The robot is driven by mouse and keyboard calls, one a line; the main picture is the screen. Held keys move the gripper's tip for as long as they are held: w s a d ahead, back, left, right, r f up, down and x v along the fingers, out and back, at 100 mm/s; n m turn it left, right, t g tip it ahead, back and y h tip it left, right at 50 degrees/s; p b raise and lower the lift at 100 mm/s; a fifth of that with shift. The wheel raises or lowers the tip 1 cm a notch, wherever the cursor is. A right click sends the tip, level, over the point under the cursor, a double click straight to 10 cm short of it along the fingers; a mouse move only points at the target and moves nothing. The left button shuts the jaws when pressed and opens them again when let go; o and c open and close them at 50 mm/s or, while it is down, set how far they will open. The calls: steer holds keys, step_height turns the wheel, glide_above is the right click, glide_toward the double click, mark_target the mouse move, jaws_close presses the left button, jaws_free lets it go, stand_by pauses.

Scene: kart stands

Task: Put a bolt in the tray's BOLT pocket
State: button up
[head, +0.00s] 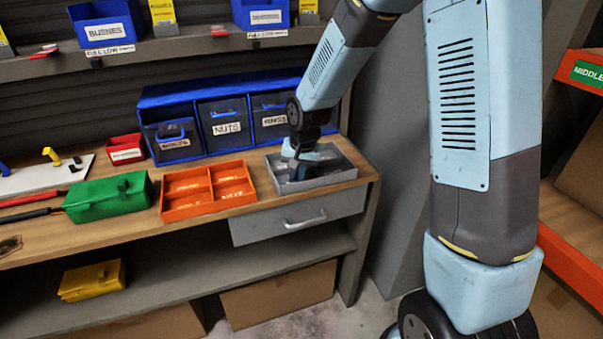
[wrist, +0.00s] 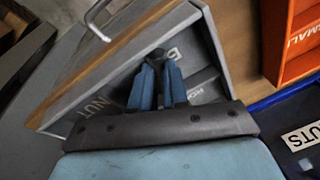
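The grey tray (head: 322,183) sits at the right end of the workbench. My gripper (head: 297,168) points down into it, towards its left part. The wrist view shows the tray's floor (wrist: 203,92) with labels: one reads NUT, one starts with B and is partly covered, and another is only partly legible. My gripper (wrist: 157,62) has two blue finger pads with a narrow gap, and something dark lies between and at the tips. I cannot tell whether that is a bolt or part of the fingers. No loose bolt is clearly visible. A blue bin (head: 173,133) at the back is labelled BOLTS.
An orange divided tray (head: 208,192) stands left of the grey tray, with a green box (head: 108,197) beyond it. The NUTS bin (head: 226,122) and another blue bin stand close behind. A grey drawer (head: 295,218) hangs below the bench top. A shelf (head: 165,48) runs overhead.

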steer(key=shift+s+d+f, duration=0.2)
steer(key=shift+s+f, duration=0.1)
steer(key=shift+f, duration=0.15)
steer(key=shift+r, duration=0.2)
step_height(320, 180, up, 12)
steer(key=s+d, duration=0.1)
steer(key=s+d+r+t+h, duration=0.1)
steer(key=s+d+r+t, duration=0.1)
steer(key=s+d+r, duration=0.85)
steer(key=s+d+r+t, duration=0.1)
steer(key=s+d+r, duration=0.1)
steer(key=s+d, duration=0.2)
steer(key=s+d+r+n, duration=0.1)
steer(key=s+d, duration=0.3)
steer(key=s, duration=0.4)
steer(key=shift+s+r+t, duration=0.3)
steer(key=shift+r+t, duration=0.05)
steer(key=shift+t, duration=0.05)
steer(key=shift+s+a, duration=0.1)
steer(key=shift+s, duration=0.05)
steer(key=shift+c, duration=0.3)
